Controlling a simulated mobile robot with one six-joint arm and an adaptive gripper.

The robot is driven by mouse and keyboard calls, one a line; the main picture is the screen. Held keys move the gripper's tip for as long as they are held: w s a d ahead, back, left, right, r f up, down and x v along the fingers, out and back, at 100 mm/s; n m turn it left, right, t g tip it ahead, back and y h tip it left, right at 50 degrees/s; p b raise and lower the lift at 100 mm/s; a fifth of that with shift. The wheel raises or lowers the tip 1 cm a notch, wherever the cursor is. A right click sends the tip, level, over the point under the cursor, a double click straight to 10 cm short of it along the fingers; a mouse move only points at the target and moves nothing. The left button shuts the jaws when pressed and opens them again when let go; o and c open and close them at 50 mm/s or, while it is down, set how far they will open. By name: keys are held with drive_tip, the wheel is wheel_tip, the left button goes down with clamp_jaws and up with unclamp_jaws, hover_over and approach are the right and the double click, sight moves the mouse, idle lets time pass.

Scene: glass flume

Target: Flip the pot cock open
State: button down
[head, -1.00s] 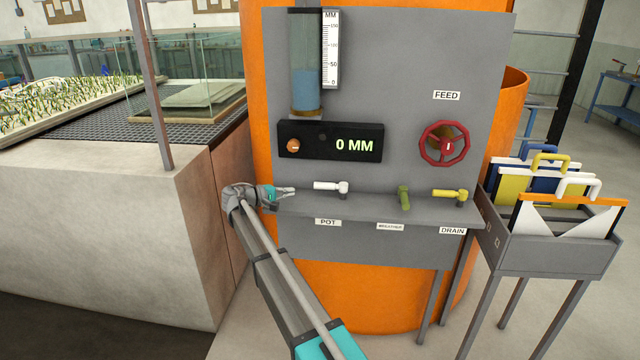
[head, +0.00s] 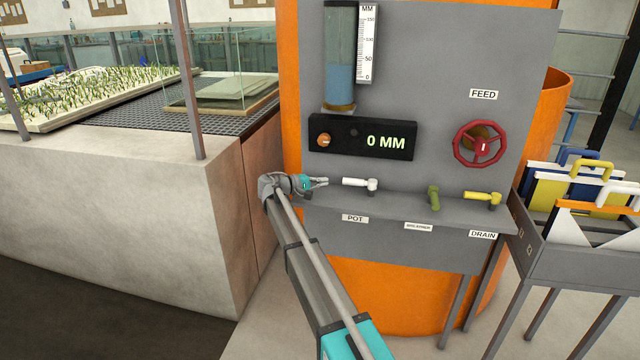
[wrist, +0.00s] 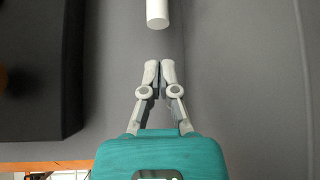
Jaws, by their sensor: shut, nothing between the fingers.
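The pot cock (head: 360,184) has a white lever lying level, its free end to the left and its pivot (head: 372,187) at the right. It sits on the grey ledge above the POT label (head: 355,218). My gripper (head: 326,182) is just left of the lever's free end, shut and empty, pointing right. In the wrist view the white lever end (wrist: 157,14) is at the top, straight ahead of my shut fingertips (wrist: 159,66), with a small gap between. The rest of the lever is out of the wrist view.
Right along the ledge (head: 400,205) are the green breather cock (head: 434,197) and the yellow drain cock (head: 483,198). A black display (head: 362,137) reading 0 MM juts out above. A red feed wheel (head: 479,144) is upper right. A concrete flume wall (head: 110,220) stands left.

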sight(360, 183)
drive_tip(key=x, duration=0.7)
drive_tip(key=shift+w+d+b, duration=0.1)
drive_tip(key=shift+d+b, duration=0.05)
drive_tip(key=shift+b, duration=0.25)
